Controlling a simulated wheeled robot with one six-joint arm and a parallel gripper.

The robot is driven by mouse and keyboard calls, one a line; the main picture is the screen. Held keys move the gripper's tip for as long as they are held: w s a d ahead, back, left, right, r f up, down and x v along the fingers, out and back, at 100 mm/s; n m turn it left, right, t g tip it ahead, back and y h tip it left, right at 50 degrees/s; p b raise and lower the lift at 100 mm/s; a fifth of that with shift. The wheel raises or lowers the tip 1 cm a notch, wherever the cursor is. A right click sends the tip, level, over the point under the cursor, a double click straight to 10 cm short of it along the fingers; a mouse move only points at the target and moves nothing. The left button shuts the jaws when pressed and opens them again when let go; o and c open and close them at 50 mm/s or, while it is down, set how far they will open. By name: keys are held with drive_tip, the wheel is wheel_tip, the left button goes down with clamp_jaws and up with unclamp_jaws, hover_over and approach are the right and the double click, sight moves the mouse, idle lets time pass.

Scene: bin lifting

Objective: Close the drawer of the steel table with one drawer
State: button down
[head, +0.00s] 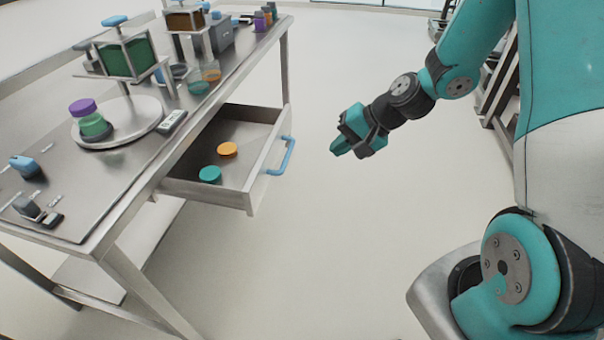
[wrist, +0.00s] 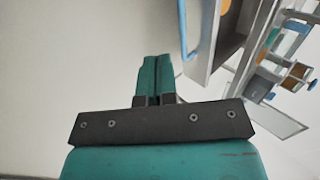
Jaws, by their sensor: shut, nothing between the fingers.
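The steel table (head: 150,165) stands at the left in the head view. Its one drawer (head: 262,184) is pulled out to the right, with a blue handle (head: 282,156) on its front. An orange disc (head: 228,149) and a teal disc (head: 210,175) lie inside the drawer. My gripper (head: 338,150) is shut and empty, in the air to the right of the handle and apart from it. In the wrist view the shut fingers (wrist: 153,75) show at the middle, and the blue handle (wrist: 190,35) and drawer edge are to their upper right.
On the tabletop are a round steel plate (head: 145,112) with a purple-lidded green jar (head: 90,120), a green container in a stand (head: 125,57), a grey box (head: 212,38) and small blue items. The floor (head: 340,240) between drawer and my base is clear. A dark rack (head: 495,90) stands at the right.

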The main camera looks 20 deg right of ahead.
drive_tip(key=w+a+r+x, duration=0.1)
drive_tip(key=x, duration=1.2)
drive_tip(key=shift+a+r+p, duration=0.2)
drive_tip(key=shift+r+p, duration=0.1)
drive_tip(key=shift+p, duration=0.1)
drive_tip(key=shift+w+a, duration=0.1)
